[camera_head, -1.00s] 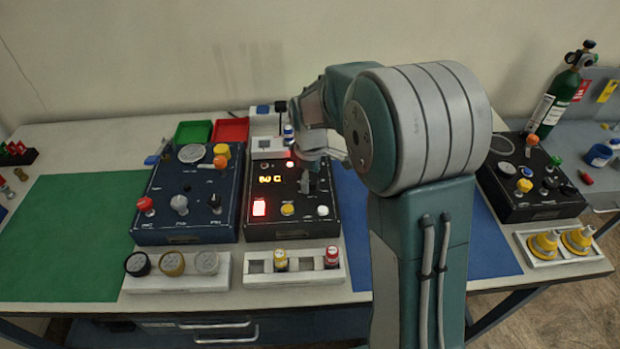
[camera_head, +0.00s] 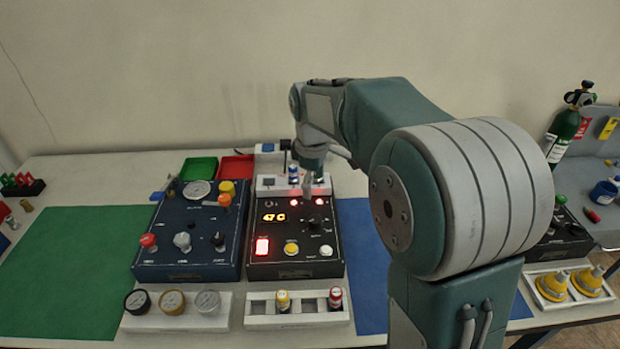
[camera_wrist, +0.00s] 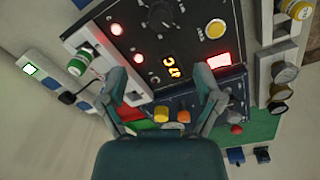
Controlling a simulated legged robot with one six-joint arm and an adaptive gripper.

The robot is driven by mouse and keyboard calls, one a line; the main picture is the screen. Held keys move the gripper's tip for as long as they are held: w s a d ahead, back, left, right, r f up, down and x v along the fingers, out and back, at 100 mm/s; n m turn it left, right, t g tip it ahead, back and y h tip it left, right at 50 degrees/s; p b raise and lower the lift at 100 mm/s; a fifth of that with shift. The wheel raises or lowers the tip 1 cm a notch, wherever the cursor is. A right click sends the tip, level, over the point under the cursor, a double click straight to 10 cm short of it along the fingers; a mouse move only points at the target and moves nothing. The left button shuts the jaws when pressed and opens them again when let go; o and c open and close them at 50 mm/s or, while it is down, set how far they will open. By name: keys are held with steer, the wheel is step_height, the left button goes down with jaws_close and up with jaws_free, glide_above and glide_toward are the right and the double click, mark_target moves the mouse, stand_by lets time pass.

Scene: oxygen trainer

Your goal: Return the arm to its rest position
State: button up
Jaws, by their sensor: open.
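My arm reaches over the bench from the right in the head view, its elbow raised. My gripper (camera_head: 313,186) points down above the back edge of the black panel (camera_head: 265,233) and partly hides the white strip behind it. In the wrist view the two fingers of my gripper (camera_wrist: 162,82) stand apart with nothing between them. The black panel, with its lit orange display and red lamps, also shows beyond the fingertips in the wrist view (camera_wrist: 185,45). Whether the fingertips touch anything cannot be told from the head view, but they look clear of the panel.
A blue panel (camera_head: 190,255) with knobs stands left of the black one. Green and red trays (camera_head: 236,166) lie behind. A white rack (camera_head: 262,312) with a yellow-capped and a red-capped vial is in front. A green cylinder (camera_head: 563,135) stands at the right. The green mat (camera_head: 70,270) is bare.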

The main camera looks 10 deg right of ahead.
steer(key=shift+s, duration=0.1)
steer(key=s+r+m+t, duration=0.2)
steer(key=s+m, duration=0.3)
steer(key=s, duration=0.7)
steer(key=s+r+m+t, duration=0.2)
steer(key=s+m, duration=0.3)
steer(key=s, duration=0.7)
steer(key=shift+s+d+m+t, duration=0.25)
steer(key=shift+s+m+t, duration=0.1)
steer(key=shift+t, duration=0.25)
